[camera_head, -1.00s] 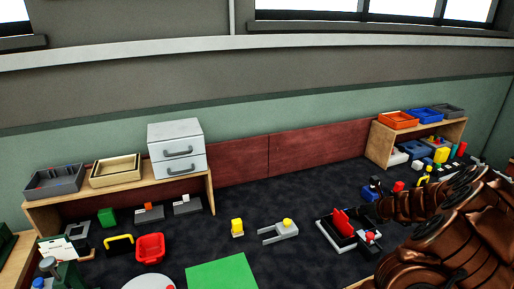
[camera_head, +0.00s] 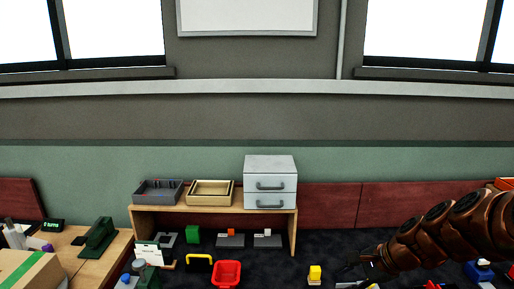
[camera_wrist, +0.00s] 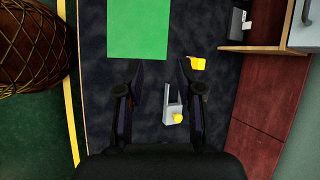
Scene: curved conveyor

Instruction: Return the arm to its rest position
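My gripper (camera_wrist: 160,75) is open in the wrist view, with its two dark fingers apart and nothing held between them. It hangs over the dark work surface (camera_wrist: 150,130). Below and between the fingers lies a grey fixture with a yellow knob (camera_wrist: 172,107), apart from them. My brown arm reaches in from the right in the head view. Its gripper end (camera_head: 362,268) is small and dark there, so the fingers are hard to make out.
A wooden shelf (camera_head: 220,210) carries a grey tray (camera_head: 158,201), a beige tray (camera_head: 211,203) and a drawer unit (camera_head: 270,168). A green mat (camera_wrist: 138,30) lies flat.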

